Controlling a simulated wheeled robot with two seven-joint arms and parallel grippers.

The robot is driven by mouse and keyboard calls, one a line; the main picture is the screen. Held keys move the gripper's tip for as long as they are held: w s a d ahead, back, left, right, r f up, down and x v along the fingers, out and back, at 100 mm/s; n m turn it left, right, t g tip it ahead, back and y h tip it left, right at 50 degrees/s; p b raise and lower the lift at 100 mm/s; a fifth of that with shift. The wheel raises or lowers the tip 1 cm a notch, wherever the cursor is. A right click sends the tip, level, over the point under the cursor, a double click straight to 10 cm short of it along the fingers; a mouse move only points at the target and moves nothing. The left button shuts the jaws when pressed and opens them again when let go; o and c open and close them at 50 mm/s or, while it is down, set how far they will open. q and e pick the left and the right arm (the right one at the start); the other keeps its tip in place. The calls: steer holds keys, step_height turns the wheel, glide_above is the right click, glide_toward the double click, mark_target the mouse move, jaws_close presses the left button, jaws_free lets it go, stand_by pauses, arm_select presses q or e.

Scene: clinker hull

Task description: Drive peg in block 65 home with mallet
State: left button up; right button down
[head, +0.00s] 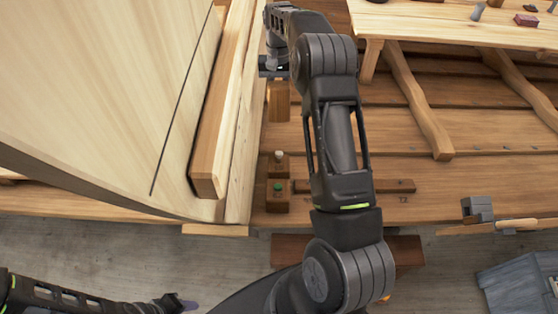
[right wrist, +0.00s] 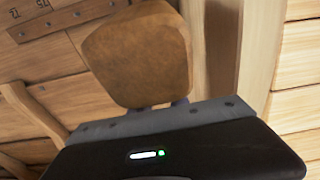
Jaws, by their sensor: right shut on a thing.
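My right gripper (head: 272,68) is at the top of the head view, beside the hull planking. It is shut on the mallet, whose wooden head (right wrist: 140,55) fills the upper middle of the right wrist view; the head also shows below the gripper in the head view (head: 279,101). The handle is mostly hidden. Two small wooden blocks stand nearer on the planks: one with a pale peg (head: 279,155), one with a green peg (head: 278,187). I cannot read which is block 65. The mallet is apart from both. My left gripper (head: 180,304) is low at the left, its jaws unclear.
The curved hull side (head: 110,80) rises at the left with a thick timber (head: 215,130) along it. A dark bar (head: 395,186) lies right of the blocks, partly behind my right arm. A bench (head: 450,25) stands top right, and a grey box (head: 515,285) lower right.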

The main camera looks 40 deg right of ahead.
steer(key=f+b, duration=0.2)
steer(key=b, duration=0.1)
steer(key=f+b, duration=0.1)
steer(key=shift+s+a+f+t, duration=0.15)
steer(key=shift+s+a+t, duration=0.15)
steer(key=shift+s+a, duration=0.1)
step_height(320, 180, down, 8)
steer(key=s+a, duration=0.2)
step_height(320, 180, up, 8)
steer(key=w+d, duration=0.2)
